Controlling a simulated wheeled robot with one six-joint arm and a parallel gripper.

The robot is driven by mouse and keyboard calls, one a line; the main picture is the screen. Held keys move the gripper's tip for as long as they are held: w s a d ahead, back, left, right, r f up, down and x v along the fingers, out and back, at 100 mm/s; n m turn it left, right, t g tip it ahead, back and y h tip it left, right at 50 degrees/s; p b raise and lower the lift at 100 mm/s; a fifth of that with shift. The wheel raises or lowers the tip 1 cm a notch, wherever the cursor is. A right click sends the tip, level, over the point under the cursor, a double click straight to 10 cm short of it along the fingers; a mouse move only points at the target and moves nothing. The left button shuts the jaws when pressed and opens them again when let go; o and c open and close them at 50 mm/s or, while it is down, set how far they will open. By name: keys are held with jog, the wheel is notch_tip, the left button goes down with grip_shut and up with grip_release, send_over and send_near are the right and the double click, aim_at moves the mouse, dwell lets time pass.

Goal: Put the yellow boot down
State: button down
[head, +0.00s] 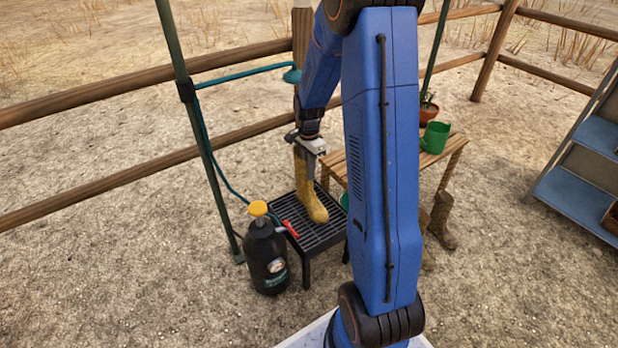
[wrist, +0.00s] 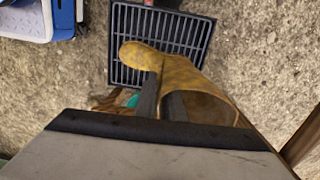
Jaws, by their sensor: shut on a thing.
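The yellow boot (head: 309,190) is upright at the black slatted grate stand (head: 325,236), its toe pointing toward the front right in the head view. It also shows in the wrist view (wrist: 190,82), over the grate (wrist: 190,30). My gripper (head: 311,152) is at the top of the boot and shut on its shaft; the wrist view shows the fingers (wrist: 160,100) at the shaft. I cannot tell whether the sole touches the slats. The boot looks speckled with brown marks.
A wooden bench (head: 360,165) with a green mug (head: 435,137) stands behind right. A brown boot (head: 441,220) stands near the bench.

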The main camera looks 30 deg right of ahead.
aim_at(312, 185)
jog(key=shift+f, duration=1.5)
jog(key=c, duration=1.8)
grip_release()
jog(key=shift+c, duration=0.2)
